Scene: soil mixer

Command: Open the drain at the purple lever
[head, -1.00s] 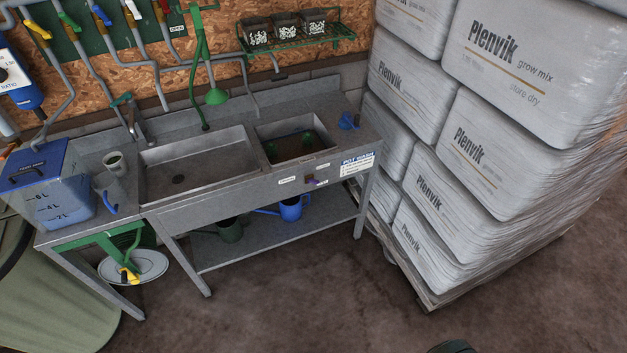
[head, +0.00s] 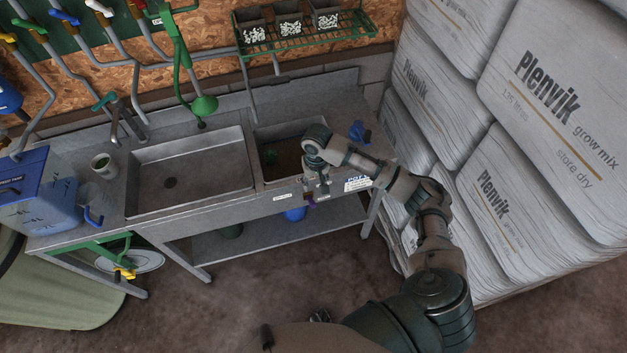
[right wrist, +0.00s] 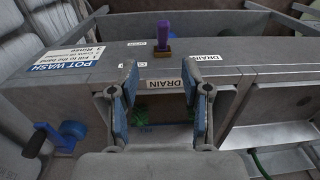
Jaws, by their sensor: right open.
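The purple lever (right wrist: 163,34) stands on a brass-coloured base at the front panel of the steel sink bench, in the right wrist view. A little purple of it shows beside my gripper in the head view (head: 309,199). White DRAIN labels (right wrist: 205,57) are near it. My right gripper (right wrist: 161,80) is open and empty, with blue pads on both fingers. It hangs over the front edge of the smaller basin (head: 262,167). The lever is beyond the fingertips and apart from them, roughly in line with the gap. My left gripper is not in view.
The large basin (head: 180,178) is empty. A blue crank-like fitting (right wrist: 72,130) sits on the bench beside the small basin. A green spray head (head: 204,105) hangs behind. Wrapped Plenvik bags (head: 560,130) are stacked close on the right.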

